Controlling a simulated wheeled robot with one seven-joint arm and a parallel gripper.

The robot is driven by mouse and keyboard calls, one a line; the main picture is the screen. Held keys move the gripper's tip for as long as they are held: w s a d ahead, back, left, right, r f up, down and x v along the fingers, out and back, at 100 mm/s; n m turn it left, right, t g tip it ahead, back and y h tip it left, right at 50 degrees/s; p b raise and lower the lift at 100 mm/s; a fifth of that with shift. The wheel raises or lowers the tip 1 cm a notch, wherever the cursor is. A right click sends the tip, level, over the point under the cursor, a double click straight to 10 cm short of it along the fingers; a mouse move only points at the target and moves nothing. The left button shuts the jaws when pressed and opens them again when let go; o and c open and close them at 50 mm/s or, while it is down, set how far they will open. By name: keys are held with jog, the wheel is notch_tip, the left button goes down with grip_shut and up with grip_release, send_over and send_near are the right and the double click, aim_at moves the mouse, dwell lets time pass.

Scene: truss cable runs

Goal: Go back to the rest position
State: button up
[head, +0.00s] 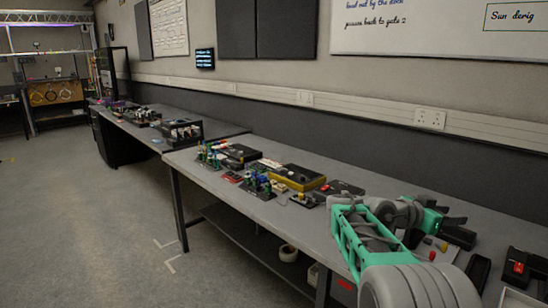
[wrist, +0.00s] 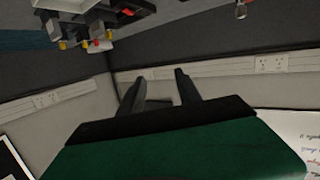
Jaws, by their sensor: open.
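My gripper (wrist: 160,88) is open in the wrist view. Its two dark fingers stand apart with nothing between them, and the pale wall trunking shows behind. In the head view my teal and grey arm is folded over the right part of the near grey table (head: 335,237). The gripper end there is small and partly hidden by the arm, close to dark items on the table.
Several small devices and a yellow-edged black box (head: 298,177) lie along the table. A red-buttoned black device (head: 519,266) is at the right. A second table (head: 136,129) stands farther back. A wall socket (head: 430,119) is behind. The floor at left is clear.

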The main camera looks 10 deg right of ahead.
jog(key=s+a+f+n+t+y+p, duration=0.2)
jog(key=a+n+y+p, duration=0.25)
jog(key=a, duration=0.65)
jog(key=s+a+f+n+t+y+p, duration=0.1)
jog(key=s+a+n+y+p, duration=0.35)
jog(key=a, duration=0.55)
jog(key=s+a+f+n+g+y+p, duration=0.2)
jog(key=s+a+f+n+y, duration=0.2)
jog(key=s+a, duration=0.8)
jog(key=a+n+y, duration=0.2)
jog(key=a, duration=0.1)
jog(key=shift+s+f+n+g+p, duration=0.2)
jog(key=shift+s+n+g+p, duration=0.1)
jog(key=shift+s+n+p, duration=0.1)
jog(key=shift+c, duration=0.4)
